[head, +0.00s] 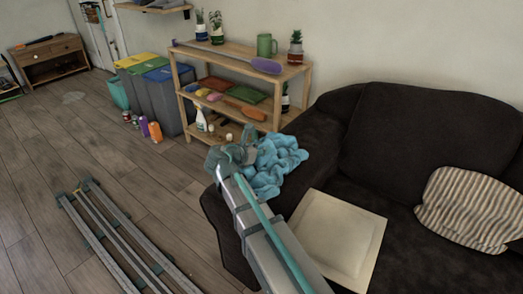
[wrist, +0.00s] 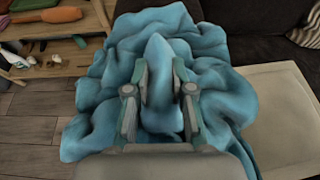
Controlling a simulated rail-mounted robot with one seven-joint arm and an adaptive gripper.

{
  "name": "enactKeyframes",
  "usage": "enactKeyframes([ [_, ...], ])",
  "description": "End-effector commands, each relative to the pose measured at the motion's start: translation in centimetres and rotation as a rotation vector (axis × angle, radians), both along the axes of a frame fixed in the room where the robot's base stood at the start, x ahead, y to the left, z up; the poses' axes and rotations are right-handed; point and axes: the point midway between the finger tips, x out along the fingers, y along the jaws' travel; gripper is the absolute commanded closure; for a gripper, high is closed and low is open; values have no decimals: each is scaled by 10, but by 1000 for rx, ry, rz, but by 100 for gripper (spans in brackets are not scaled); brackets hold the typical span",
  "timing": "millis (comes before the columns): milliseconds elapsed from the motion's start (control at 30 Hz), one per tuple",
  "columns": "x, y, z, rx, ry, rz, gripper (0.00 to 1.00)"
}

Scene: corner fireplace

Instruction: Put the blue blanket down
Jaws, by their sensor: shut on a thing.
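The blue blanket (head: 276,163) is a crumpled heap at the left armrest of the dark sofa. In the wrist view the blanket (wrist: 100,100) fills the middle, with a fold rising between the two fingers. My gripper (wrist: 159,75) is shut on that fold. In the head view my gripper (head: 246,150) is at the blanket's left side, partly hidden by my arm. The blanket is over or on the armrest; I cannot tell whether its underside touches it.
The dark sofa (head: 400,130) holds a cream square board or cushion (head: 340,235) and a striped pillow (head: 472,210). A wooden shelf (head: 225,52) with plants, trays and bottles stands behind the armrest. Bins (head: 170,100) and cans are further left.

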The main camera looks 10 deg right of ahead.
Motion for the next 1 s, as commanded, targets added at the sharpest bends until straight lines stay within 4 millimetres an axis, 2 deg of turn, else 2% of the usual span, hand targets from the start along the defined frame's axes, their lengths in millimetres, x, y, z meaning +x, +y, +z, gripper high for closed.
enactKeyframes([
  [233,0,0,0,-3,-1,0,100],
  [267,0,0,-2,-1,1,0,76],
  [400,0,0,-2,0,0,0,53],
  [800,0,0,0,1,-1,0,52],
  [1000,-16,18,12,0,0,3,52],
])
